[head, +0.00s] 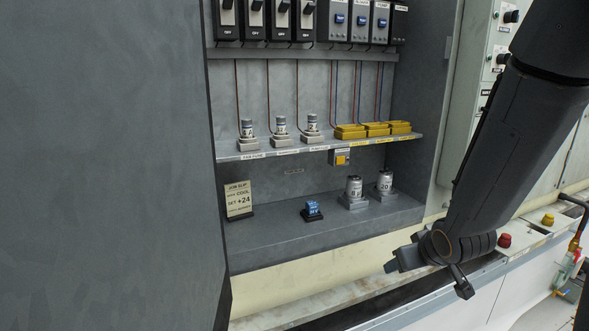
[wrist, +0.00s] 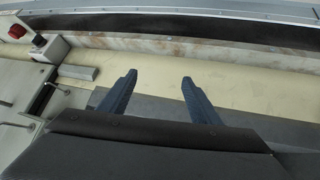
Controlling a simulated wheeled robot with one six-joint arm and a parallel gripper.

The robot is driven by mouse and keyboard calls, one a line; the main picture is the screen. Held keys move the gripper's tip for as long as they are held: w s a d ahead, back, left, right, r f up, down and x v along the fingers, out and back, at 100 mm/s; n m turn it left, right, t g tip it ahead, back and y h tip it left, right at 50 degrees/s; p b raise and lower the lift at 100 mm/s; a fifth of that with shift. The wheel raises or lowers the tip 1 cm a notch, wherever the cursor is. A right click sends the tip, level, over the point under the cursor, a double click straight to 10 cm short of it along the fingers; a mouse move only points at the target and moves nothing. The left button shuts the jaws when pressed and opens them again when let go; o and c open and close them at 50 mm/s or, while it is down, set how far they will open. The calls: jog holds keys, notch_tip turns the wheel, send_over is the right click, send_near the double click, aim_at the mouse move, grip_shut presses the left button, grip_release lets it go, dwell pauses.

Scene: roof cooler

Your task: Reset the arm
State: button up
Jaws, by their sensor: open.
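My gripper (head: 408,258) hangs at the lower right of the open cabinet in the head view, below and in front of the cabinet's bottom shelf. In the wrist view its two dark fingers (wrist: 159,88) stand apart with nothing between them. Beyond them in the wrist view lies a pale cream surface (wrist: 230,80). My dark arm comes down from the upper right in the head view. The gripper is apart from the cabinet's contents.
The cabinet's bottom shelf (head: 280,235) holds a job slip (head: 238,199), a small blue part (head: 312,210) and two grey cylinders marked 20 (head: 354,187). The upper shelf (head: 240,156) holds three fuses and yellow blocks (head: 376,129). A red button (head: 504,240) is right of my gripper.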

jog(key=s+a+m+g, duration=0.1)
jog(key=s+a+g, duration=0.3)
jog(key=s, duration=0.5)
jog(key=s+a+m+g, duration=0.1)
jog(key=s+a+g, duration=0.2)
jog(key=s, duration=0.6)
jog(key=shift+a+g, duration=0.4)
jog(key=shift+r, duration=0.1)
